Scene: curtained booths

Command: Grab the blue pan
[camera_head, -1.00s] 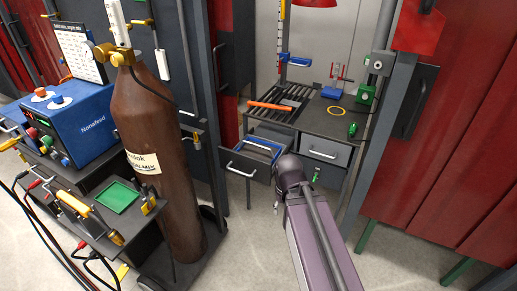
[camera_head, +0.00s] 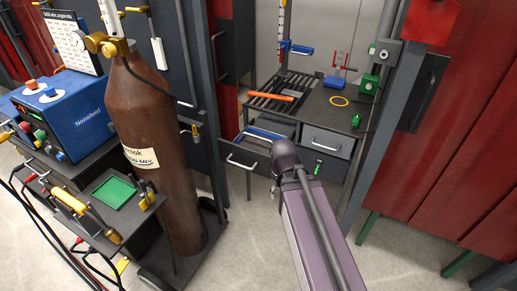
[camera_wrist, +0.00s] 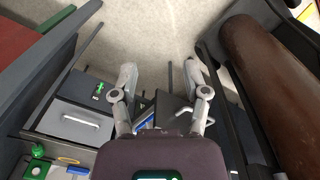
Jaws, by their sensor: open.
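I cannot make out a clear pan shape in either view. Blue parts (camera_head: 266,133) show inside the open drawer (camera_head: 241,157) under the workbench in the head view. A small blue part also shows low between my fingers in the wrist view (camera_wrist: 145,121), and most of it is hidden by my gripper. My gripper (camera_wrist: 160,74) is open and empty, with its fingertips wide apart over the floor.
A closed drawer (camera_head: 327,142) is right of the open one. The bench top (camera_head: 322,113) holds an orange bar (camera_head: 276,97), a yellow ring (camera_head: 339,101) and a blue-based clamp (camera_head: 335,82). A tall brown cylinder (camera_head: 160,185) stands left. Floor between is clear.

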